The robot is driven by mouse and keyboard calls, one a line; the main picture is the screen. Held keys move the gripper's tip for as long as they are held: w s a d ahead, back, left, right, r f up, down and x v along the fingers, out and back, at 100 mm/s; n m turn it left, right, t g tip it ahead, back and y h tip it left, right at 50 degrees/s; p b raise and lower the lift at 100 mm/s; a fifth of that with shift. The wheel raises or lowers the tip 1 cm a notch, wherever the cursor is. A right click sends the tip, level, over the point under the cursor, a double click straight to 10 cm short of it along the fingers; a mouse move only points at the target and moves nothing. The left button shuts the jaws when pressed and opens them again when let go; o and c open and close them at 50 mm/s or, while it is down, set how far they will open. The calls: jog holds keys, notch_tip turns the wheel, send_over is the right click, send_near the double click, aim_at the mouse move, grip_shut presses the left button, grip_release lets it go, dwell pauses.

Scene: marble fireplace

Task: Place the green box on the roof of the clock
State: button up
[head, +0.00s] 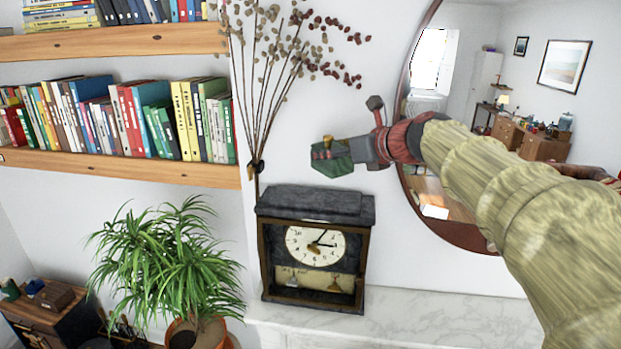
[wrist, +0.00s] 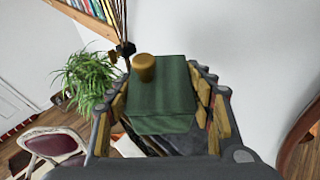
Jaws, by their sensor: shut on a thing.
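The green box (wrist: 162,100) is held between the two fingers of my gripper (wrist: 160,115). A yellow-brown knob or cork shows on its top in the wrist view. In the head view the green box (head: 331,160) is in the air above the clock (head: 315,246), a little right of the clock's middle. My gripper (head: 345,155) reaches in from the right and is shut on the box. The clock is dark with a white dial and stands upright on the mantel. Its roof (head: 315,203) is flat and bare. A gap shows between box and roof.
Dried stems in a dark holder (head: 256,168) rise just left of the clock, close to the box. A round mirror (head: 420,205) hangs on the right behind my arm. The marble mantel (head: 440,310) is clear right of the clock. A potted plant (head: 165,260) and bookshelves (head: 120,165) are at left.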

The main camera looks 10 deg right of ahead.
jog(key=w+f, duration=0.1)
jog(key=f, duration=0.1)
jog(key=w+a+f, duration=0.1)
jog(key=w+f, duration=0.1)
jog(key=w+a+f, duration=0.1)
jog(key=w+f, duration=0.1)
jog(key=shift+w, duration=0.2)
jog(key=f, duration=0.3)
jog(key=shift+w+a, duration=0.2)
jog(key=shift+w, duration=0.05)
jog(key=shift+f, duration=0.3)
jog(key=shift+f, duration=0.1)
jog(key=shift+f, duration=0.15)
jog(key=o, duration=1.4)
